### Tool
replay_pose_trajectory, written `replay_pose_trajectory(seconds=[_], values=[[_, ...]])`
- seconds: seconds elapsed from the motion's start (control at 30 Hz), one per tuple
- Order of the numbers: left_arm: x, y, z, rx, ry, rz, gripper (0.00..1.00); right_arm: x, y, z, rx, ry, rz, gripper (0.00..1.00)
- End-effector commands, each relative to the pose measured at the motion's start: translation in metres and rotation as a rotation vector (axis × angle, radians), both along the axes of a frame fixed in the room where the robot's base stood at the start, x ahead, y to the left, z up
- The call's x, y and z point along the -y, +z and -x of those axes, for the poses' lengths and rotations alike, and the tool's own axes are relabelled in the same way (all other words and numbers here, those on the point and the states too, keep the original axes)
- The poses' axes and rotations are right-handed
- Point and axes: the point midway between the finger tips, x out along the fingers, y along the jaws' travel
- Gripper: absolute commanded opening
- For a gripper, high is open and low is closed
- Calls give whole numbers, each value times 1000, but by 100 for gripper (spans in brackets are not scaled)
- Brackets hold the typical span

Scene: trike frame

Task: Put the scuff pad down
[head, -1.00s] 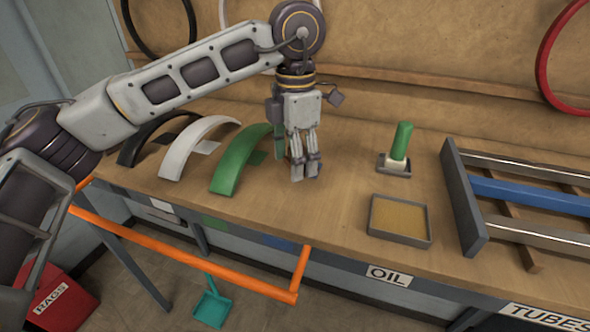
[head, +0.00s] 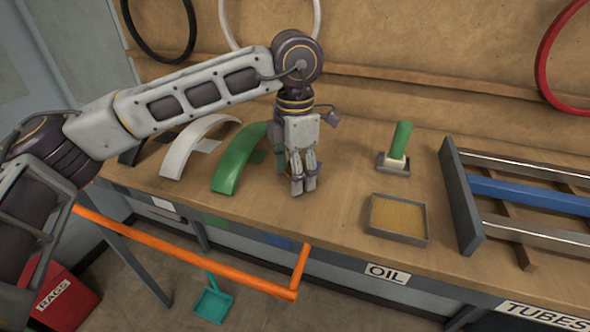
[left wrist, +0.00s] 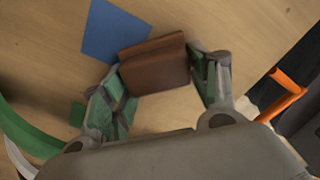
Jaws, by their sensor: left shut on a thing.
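The scuff pad, a brown block (left wrist: 155,65), is between the fingers of my left gripper (left wrist: 160,85) in the left wrist view. The gripper is shut on it. In the head view my left gripper (head: 303,188) points down, low over the workbench, right of the green fender, and its fingers mostly hide the pad. A flat blue square (left wrist: 112,32) lies on the bench just beyond the pad in the left wrist view. I cannot tell whether the pad touches the bench. My right gripper is not in view.
White (head: 195,145) and green fenders (head: 238,160) stand close to the left of the gripper. A shallow tray (head: 397,238), a green-handled tool (head: 400,145) and a tube rack (head: 463,200) are to the right. An orange rail (head: 180,253) runs along the front.

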Motion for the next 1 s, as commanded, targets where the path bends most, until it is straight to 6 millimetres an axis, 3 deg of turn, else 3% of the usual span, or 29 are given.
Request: replay_pose_trajectory(seconds=[0.1, 0.13, 0.27, 0.83, 1.0], values=[[0, -3, 0, 0, 0, 0, 38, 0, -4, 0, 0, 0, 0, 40], [0, -3, 0, 0, 0, 0, 64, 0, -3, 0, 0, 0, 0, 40], [0, -2, 0, 0, 0, 0, 81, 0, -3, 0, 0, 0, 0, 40], [0, 1, 0, 0, 0, 0, 82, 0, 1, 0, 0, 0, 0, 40], [1, 15, 0, 2, 0, 1, 82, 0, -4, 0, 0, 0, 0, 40]])
